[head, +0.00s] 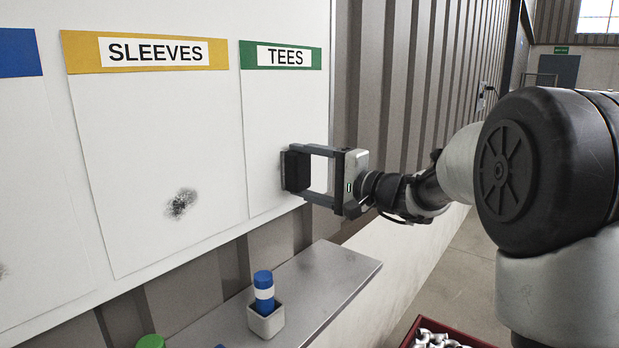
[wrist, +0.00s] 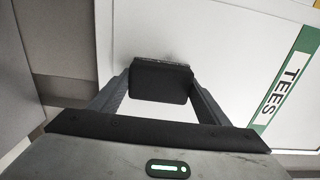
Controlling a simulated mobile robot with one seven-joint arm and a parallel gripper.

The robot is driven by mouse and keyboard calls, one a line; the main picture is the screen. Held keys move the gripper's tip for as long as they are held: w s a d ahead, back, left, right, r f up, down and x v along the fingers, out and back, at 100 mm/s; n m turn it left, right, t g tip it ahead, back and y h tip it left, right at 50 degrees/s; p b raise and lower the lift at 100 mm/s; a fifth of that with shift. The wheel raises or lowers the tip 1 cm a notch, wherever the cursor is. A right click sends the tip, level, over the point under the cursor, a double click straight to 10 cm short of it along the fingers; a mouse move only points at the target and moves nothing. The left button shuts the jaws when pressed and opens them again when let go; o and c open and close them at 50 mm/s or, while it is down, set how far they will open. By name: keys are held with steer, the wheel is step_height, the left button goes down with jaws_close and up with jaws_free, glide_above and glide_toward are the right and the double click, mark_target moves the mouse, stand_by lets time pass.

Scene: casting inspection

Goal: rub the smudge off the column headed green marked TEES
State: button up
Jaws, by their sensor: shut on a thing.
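The column headed green marked TEES (head: 262,120) is a white panel at the right end of the board. Its green TEES header (head: 281,56) also shows in the wrist view (wrist: 284,84). My gripper (head: 303,170) is shut on a black block-shaped eraser (head: 292,172), also seen in the wrist view (wrist: 160,82). The eraser's face is at the lower right part of the TEES column and appears to touch it. A thin dark trace shows at the eraser's edge in the wrist view; the eraser hides whatever lies behind it.
The yellow-headed SLEEVES column (head: 150,140) has a dark smudge (head: 181,204). Below the board, a grey shelf (head: 335,265) bears a blue-and-white marker (head: 264,290) in a small holder (head: 266,321). A red bin (head: 408,340) of metal parts stands lower right.

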steer(key=shift+s+a+f+b, duration=0.1)
steer(key=shift+s+a+b, duration=1.05)
steer(key=shift+s+b, duration=0.35)
steer(key=shift+s+a, duration=0.2)
steer(key=shift+s, duration=0.05)
steer(key=shift+d, duration=0.15)
steer(key=shift+s+d+b, duration=0.15)
steer(key=shift+d+b, duration=0.1)
steer(key=shift+b, duration=0.1)
steer(key=shift+b+v, duration=0.85)
steer(key=shift+v, duration=1.8)
